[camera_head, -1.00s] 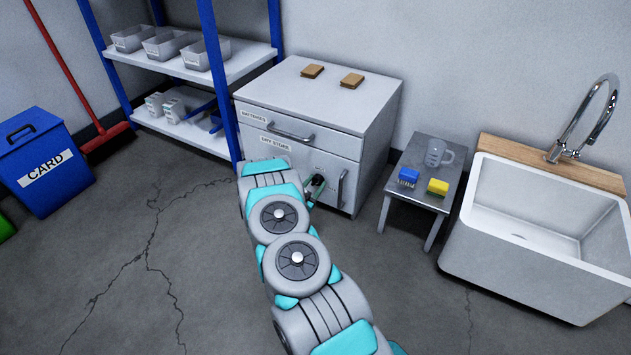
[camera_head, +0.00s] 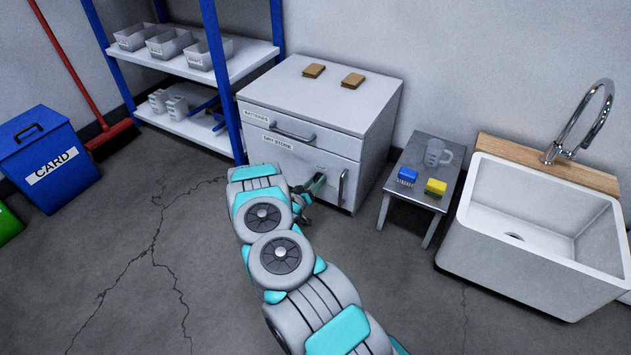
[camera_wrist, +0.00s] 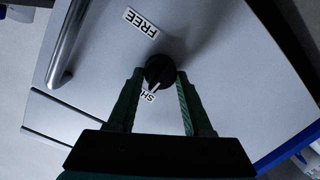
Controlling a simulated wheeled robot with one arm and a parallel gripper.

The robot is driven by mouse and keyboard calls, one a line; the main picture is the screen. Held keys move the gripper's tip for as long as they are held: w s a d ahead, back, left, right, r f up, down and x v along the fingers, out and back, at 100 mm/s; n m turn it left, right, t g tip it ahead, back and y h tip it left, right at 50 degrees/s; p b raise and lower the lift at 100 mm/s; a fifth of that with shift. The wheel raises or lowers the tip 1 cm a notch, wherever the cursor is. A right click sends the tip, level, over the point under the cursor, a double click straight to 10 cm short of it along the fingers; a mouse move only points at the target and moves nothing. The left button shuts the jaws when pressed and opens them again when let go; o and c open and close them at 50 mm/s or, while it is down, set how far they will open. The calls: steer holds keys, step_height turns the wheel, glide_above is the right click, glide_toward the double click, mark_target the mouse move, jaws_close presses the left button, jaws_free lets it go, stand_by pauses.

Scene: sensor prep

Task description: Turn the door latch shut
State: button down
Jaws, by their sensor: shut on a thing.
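The door latch is a round black knob (camera_wrist: 159,70) on the pale door of the cabinet (camera_head: 285,160), seen in the wrist view. A short white pointer mark shows at its lower edge, towards a label starting "SH" (camera_wrist: 148,96) that is partly hidden. A "FREE" label (camera_wrist: 140,22) is above and left of the knob. My gripper (camera_wrist: 160,78) has its two green fingers on either side of the knob and is shut on it. In the head view my gripper (camera_head: 313,187) is at the cabinet's lower door (camera_head: 333,175), with the knob hidden there.
A vertical handle (camera_head: 342,187) is right of my gripper on the same door. A drawer labelled "BATTERIES" (camera_head: 292,130) is above. A small side table (camera_head: 410,190) and a sink (camera_head: 535,215) stand to the right. Open floor lies to the left.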

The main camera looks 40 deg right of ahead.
steer(key=shift+n, duration=0.3)
stand_by(0.4)
steer(key=shift+c, duration=1.6)
jaws_free()
steer(key=v, duration=0.7)
steer(key=shift+a, duration=0.4)
